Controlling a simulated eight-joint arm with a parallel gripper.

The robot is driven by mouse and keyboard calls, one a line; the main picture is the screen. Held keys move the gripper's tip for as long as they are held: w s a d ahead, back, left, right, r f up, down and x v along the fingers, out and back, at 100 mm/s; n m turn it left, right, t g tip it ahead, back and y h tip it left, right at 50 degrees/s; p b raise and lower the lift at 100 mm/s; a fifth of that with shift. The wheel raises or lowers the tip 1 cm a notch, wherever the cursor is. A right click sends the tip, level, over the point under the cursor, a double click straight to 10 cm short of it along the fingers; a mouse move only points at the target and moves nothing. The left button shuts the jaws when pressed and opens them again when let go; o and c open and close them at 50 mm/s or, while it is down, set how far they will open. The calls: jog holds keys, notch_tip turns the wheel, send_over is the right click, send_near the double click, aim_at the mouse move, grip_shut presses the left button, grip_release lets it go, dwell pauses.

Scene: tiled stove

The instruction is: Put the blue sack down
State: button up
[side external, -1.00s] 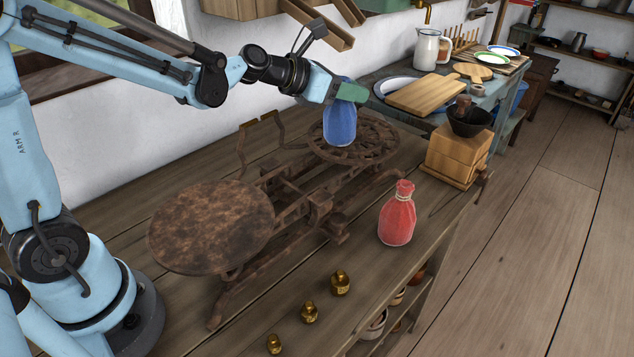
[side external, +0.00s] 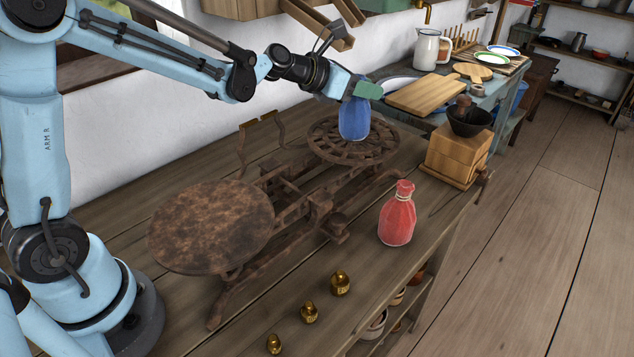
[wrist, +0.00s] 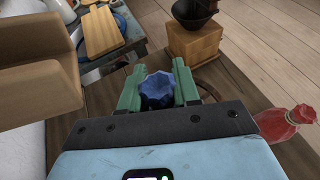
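The blue sack (side external: 355,120) is upright over the openwork far pan (side external: 385,143) of the rusty balance scale. Its base is at or just above the pan; I cannot tell if it touches. My gripper (side external: 361,89) is at the sack's top, with green fingers. In the wrist view the fingers of my gripper (wrist: 158,91) stand on both sides of the gathered top of the blue sack (wrist: 157,88), closed on it. The sack's lower part is hidden there.
The scale's solid near pan (side external: 210,228) is empty. A red sack (side external: 397,215) stands on the bench right of the scale. Brass weights (side external: 340,284) stand in front. A wooden grinder (side external: 458,153) is at the bench's far right end.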

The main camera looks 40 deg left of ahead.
jog(key=o, duration=0.4)
jog(key=shift+r, duration=0.15)
jog(key=v, duration=1.2)
jog(key=shift+s+d+f+m+g+y, duration=0.2)
jog(key=shift+s+f+m+g+y, duration=0.7)
jog(key=shift+s+f+m, duration=2.9)
jog(key=shift+s+d+r+m+g+y, duration=0.25)
jog(key=shift+s+r+m+g+y, duration=1.05)
jog(key=shift+m, duration=5.5)
jog(key=shift+s+d+f+m+g+y, duration=0.2)
jog(key=shift+s+f+m+g, duration=0.4)
jog(key=shift+s+f+m, duration=3.5)
jog(key=r, duration=0.1)
jog(key=w+r+m, duration=0.1)
jog(key=r+m, duration=0.1)
jog(key=shift+w+r, duration=0.2)
jog(key=shift+w, duration=0.1)
